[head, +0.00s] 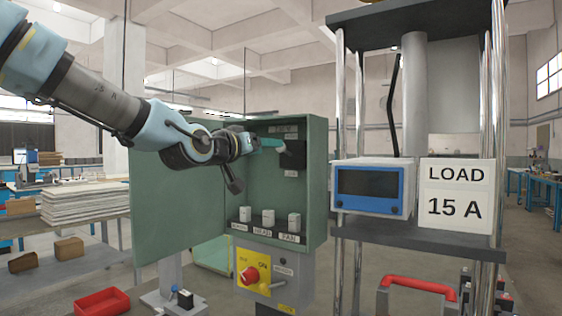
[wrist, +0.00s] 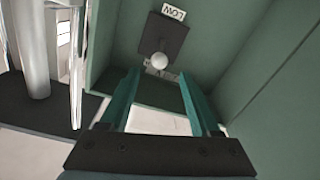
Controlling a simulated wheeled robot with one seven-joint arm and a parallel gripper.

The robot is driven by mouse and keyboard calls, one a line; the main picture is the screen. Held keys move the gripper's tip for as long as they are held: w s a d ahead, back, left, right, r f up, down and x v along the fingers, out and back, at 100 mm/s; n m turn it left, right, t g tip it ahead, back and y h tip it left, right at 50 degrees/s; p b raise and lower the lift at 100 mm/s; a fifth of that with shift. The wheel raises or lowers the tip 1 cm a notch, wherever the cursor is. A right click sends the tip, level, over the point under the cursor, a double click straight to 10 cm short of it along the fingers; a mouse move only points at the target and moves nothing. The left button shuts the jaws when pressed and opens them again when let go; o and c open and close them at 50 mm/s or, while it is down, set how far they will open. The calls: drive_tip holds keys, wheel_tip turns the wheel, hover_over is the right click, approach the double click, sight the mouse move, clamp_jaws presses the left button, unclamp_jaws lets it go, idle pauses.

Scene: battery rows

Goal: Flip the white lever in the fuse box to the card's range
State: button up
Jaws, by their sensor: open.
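The open green fuse box (head: 317,190) stands in the middle of the head view. Inside it, a black plate (head: 295,155) carries the white lever, whose round knob (wrist: 159,61) shows in the wrist view. The upper label (head: 283,130) is too small to read. My gripper (wrist: 160,76) is open, its teal fingers spread either side of the knob in the picture; contact is not visible. The card (head: 457,196) reads LOAD 15 A.
The box door (head: 170,215) hangs open at the left. Three white switches (head: 267,217) stand low in the box. Below is a yellow panel with a red knob (head: 249,275). A blue-fronted instrument (head: 372,187) stands on a shelf (head: 420,240) to the right.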

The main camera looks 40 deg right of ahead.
sight(285, 151)
drive_tip(key=shift+p+x, duration=0.65)
drive_tip(key=shift+x, duration=3.25)
clamp_jaws()
drive_tip(key=shift+r, duration=0.1)
